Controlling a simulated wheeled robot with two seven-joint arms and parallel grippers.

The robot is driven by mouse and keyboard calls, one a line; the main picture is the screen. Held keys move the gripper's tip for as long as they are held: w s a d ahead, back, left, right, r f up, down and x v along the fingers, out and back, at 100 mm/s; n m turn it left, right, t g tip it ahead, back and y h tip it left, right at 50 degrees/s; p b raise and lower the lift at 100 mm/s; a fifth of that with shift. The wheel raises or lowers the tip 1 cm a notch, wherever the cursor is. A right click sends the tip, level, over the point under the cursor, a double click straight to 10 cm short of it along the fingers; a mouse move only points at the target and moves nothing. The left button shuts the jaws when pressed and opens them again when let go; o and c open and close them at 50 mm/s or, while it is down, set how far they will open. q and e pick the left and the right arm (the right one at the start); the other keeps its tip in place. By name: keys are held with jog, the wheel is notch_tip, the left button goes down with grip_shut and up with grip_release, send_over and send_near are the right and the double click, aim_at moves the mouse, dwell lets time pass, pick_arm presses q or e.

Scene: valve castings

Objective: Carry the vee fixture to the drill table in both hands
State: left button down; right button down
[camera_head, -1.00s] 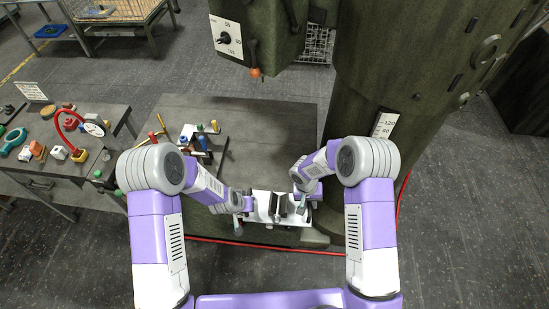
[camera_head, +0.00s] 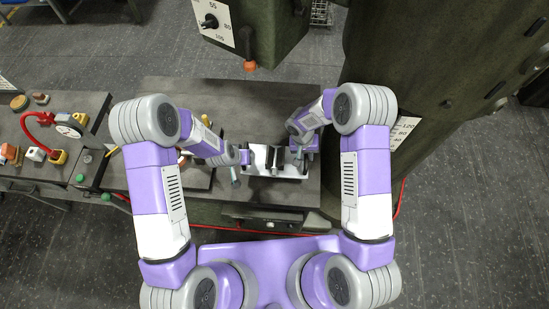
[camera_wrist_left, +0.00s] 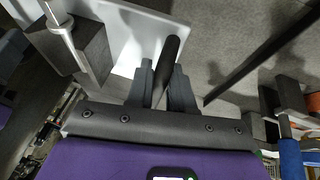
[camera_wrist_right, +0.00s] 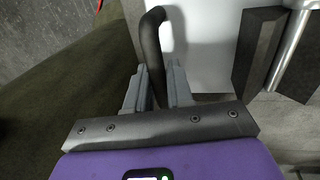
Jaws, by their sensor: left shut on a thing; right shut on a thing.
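The vee fixture is a white plate (camera_head: 262,158) with dark blocks on top and a dark bar handle at each end. It is level over the front part of the grey drill table (camera_head: 245,105); I cannot tell whether it touches the top. My left gripper (camera_head: 244,158) is shut on its left handle, which shows between the fingers in the left wrist view (camera_wrist_left: 171,55). My right gripper (camera_head: 302,160) is shut on the right handle (camera_wrist_right: 151,40). A steel rod (camera_wrist_right: 292,48) lies by a dark block in the right wrist view.
The drill's green column (camera_head: 400,75) stands right of the table. Its head, with a dial plate (camera_head: 212,20) and orange knob (camera_head: 250,66), overhangs the back. The table's back middle is clear.

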pick_arm(q)
jog(key=shift+s+d+r, duration=0.1)
jog(key=shift+d+r, duration=0.1)
jog(key=shift+r, duration=0.05)
pick_arm(e)
jog(key=shift+s+a+r, duration=0.15)
jog(key=shift+r, duration=0.05)
pick_arm(q)
jog(key=shift+f, duration=0.15)
pick_arm(e)
jog(key=shift+f, duration=0.15)
